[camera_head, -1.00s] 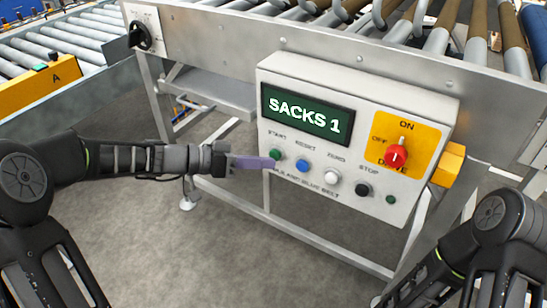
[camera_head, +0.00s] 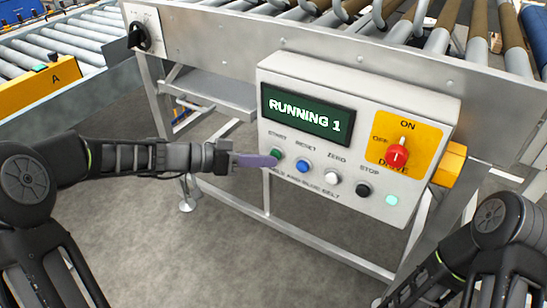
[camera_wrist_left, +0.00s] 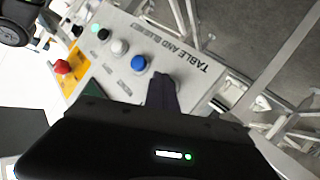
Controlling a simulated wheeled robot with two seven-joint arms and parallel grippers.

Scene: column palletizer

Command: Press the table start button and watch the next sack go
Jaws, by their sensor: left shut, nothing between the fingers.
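The grey control box hangs on the side of the roller table. Its green start button (camera_head: 277,154) is at the left end of the button row. My left gripper (camera_head: 270,161) is shut and empty, its purple-grey tip at the start button, seemingly touching it. In the left wrist view the shut fingers (camera_wrist_left: 162,92) hide that button. The display (camera_head: 305,115) reads "RUNNING 1", and a small lamp (camera_head: 392,200) at the lower right glows pale green. My right arm shows at the lower right, but its gripper is out of view. No sack is clearly visible.
Blue (camera_head: 303,166), white (camera_head: 332,177) and black (camera_head: 363,190) buttons sit to the right of the start button. A red drive knob (camera_head: 397,155) is on a yellow plate. The roller table (camera_head: 350,60) spans above. Open floor lies below.

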